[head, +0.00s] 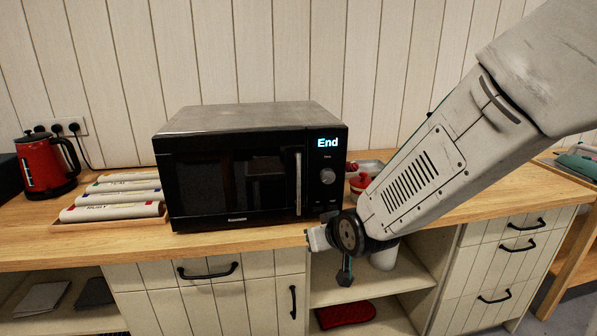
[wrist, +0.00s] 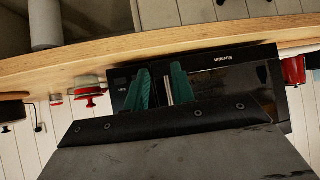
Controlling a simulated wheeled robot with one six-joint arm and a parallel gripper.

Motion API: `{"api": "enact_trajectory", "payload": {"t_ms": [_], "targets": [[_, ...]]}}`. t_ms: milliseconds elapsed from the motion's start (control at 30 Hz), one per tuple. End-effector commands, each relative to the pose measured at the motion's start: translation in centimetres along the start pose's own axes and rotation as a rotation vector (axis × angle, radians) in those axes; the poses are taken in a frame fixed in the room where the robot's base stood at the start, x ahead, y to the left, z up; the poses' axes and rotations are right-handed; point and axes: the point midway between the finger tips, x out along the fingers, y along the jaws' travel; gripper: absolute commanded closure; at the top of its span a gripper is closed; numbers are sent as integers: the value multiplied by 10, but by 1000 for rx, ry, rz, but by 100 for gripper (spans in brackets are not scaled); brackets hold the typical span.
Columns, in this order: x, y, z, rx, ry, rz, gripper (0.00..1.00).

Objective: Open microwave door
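The black microwave (head: 240,165) stands on the wooden counter, its door (head: 230,185) shut and its display reading "End". A vertical silver handle (head: 298,183) runs along the door's right side, left of the round knob (head: 327,176). In the wrist view the microwave (wrist: 225,85) appears upside down. My gripper (wrist: 159,84) has two teal fingers spread apart, facing the microwave front. The silver handle (wrist: 168,90) shows in the gap between them, nearer the right finger. I cannot tell whether the fingers touch it. In the head view my wrist hides most of the gripper.
Rolled fabrics (head: 112,197) lie on a tray left of the microwave, with a red kettle (head: 47,165) beyond. A red-lidded pot (head: 360,183) stands right of the microwave, close to my arm. The counter edge (wrist: 150,43) and open shelves lie below my gripper.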

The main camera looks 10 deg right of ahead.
Motion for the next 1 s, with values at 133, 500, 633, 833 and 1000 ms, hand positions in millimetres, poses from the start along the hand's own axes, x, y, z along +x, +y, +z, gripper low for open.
{"api": "enact_trajectory", "payload": {"t_ms": [133, 500, 633, 833, 1000], "targets": [[10, -4, -46, -4, 283, 2, 75], [-22, 0, -119, -4, 671, 17, 75], [-10, 0, -129, -5, 674, 17, 75], [16, 0, -149, -4, 672, 17, 75], [31, 0, -162, -5, 672, 17, 75]]}}
